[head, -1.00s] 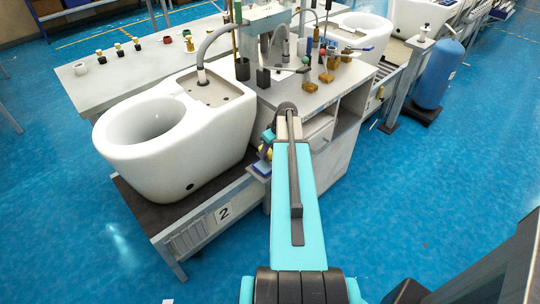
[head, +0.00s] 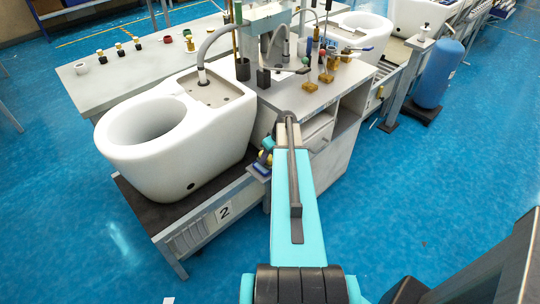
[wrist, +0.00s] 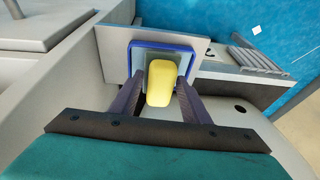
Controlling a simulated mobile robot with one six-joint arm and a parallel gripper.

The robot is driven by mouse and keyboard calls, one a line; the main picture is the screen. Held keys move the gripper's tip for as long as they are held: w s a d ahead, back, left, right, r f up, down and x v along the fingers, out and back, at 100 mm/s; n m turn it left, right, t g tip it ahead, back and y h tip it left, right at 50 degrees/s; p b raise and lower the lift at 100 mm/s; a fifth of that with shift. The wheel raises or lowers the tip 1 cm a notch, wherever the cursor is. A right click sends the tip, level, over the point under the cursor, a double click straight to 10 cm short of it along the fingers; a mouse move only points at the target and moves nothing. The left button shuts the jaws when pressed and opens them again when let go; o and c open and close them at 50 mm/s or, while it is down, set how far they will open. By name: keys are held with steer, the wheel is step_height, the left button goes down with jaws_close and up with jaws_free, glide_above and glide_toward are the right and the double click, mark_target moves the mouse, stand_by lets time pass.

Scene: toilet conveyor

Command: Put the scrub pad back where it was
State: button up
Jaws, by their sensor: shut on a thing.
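The scrub pad is a yellow block (wrist: 161,83) in the middle of the wrist view, between the two dark fingers of my gripper (wrist: 160,92). My gripper is shut on it. Just beyond the pad is a small pale tray with a blue rim (wrist: 163,43); I cannot tell whether the pad touches it. In the head view the blue tray (head: 262,169) is at the side of the workbench, beside the toilet.
A white toilet (head: 185,160) stands on the conveyor (head: 195,232) left of my arm. The grey workbench (head: 335,90) behind carries tools and brass fittings. A blue tank (head: 437,75) stands at the right. The blue floor (head: 420,190) on the right is clear.

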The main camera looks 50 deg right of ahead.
steer(key=shift+f+b, duration=0.25)
steer(key=shift+b, duration=0.05)
steer(key=o, duration=1.1)
steer(key=shift+r, duration=0.2)
steer(key=shift+r+p, duration=0.15)
steer(key=shift+p, duration=0.2)
steer(key=b+v, duration=0.3)
steer(key=v, duration=0.9)
